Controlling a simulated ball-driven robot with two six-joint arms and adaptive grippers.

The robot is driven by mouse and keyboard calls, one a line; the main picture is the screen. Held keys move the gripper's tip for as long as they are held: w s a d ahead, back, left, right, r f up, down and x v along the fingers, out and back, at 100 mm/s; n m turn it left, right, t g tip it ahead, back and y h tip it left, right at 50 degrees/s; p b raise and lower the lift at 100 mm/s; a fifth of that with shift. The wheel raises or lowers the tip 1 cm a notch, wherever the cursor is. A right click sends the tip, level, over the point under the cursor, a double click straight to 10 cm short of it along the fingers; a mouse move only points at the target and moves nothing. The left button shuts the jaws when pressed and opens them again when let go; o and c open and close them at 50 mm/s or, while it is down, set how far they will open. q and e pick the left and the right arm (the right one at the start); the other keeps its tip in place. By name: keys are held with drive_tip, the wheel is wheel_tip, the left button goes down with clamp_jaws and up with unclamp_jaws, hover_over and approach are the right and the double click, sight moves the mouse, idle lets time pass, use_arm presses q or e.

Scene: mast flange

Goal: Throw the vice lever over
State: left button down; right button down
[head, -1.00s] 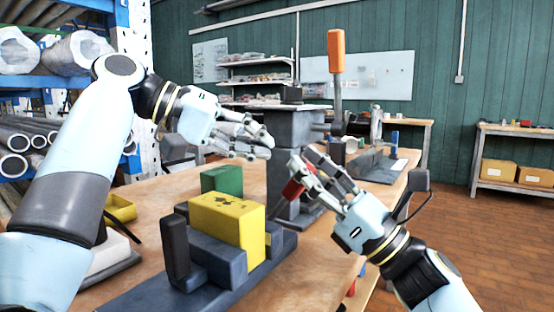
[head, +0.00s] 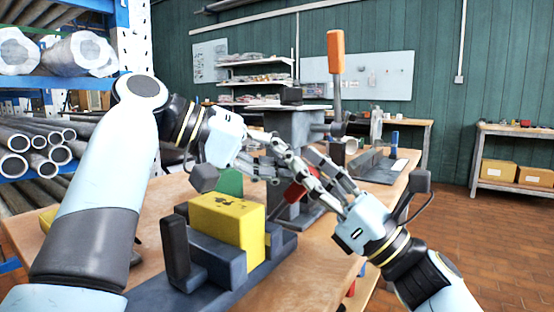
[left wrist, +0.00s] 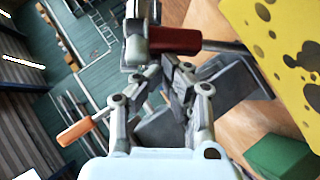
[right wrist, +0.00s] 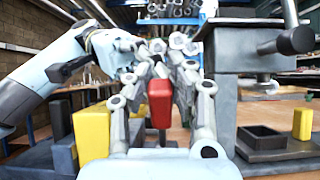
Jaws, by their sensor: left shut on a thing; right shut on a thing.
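A vice (head: 220,262) on the bench holds a yellow block (head: 228,222). A lever with a red grip (head: 297,192) on a thin grey rod stands just beyond the vice; the rod's lower end is hidden. My right gripper (head: 308,172) is shut on the red grip, which shows between its fingers in the right wrist view (right wrist: 160,102). My left gripper (head: 280,152) reaches in from the left and is closed at the same lever, its fingers beside the red grip (left wrist: 175,40) in the left wrist view. The fingers of both grippers crowd together, so the exact left contact is hidden.
A green block (head: 230,182) stands behind the yellow one. A grey machine (head: 290,125) with an upright orange-handled lever (head: 336,60) stands behind the grippers. Pipe racks (head: 35,150) are at the left. Bare bench top (head: 310,270) lies right of the vice.

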use_arm(q)
drive_tip(key=shift+s+d+f, duration=0.2)
drive_tip(key=shift+s+f, duration=0.05)
drive_tip(key=shift+f, duration=0.05)
use_arm(e)
drive_tip(key=c, duration=1.8)
unclamp_jaws()
drive_tip(key=shift+a, duration=0.15)
use_arm(q)
drive_tip(key=shift+w, duration=0.15)
use_arm(e)
drive_tip(key=o, duration=0.7)
drive_tip(key=shift+w, duration=0.1)
use_arm(q)
drive_tip(key=shift+a, duration=0.1)
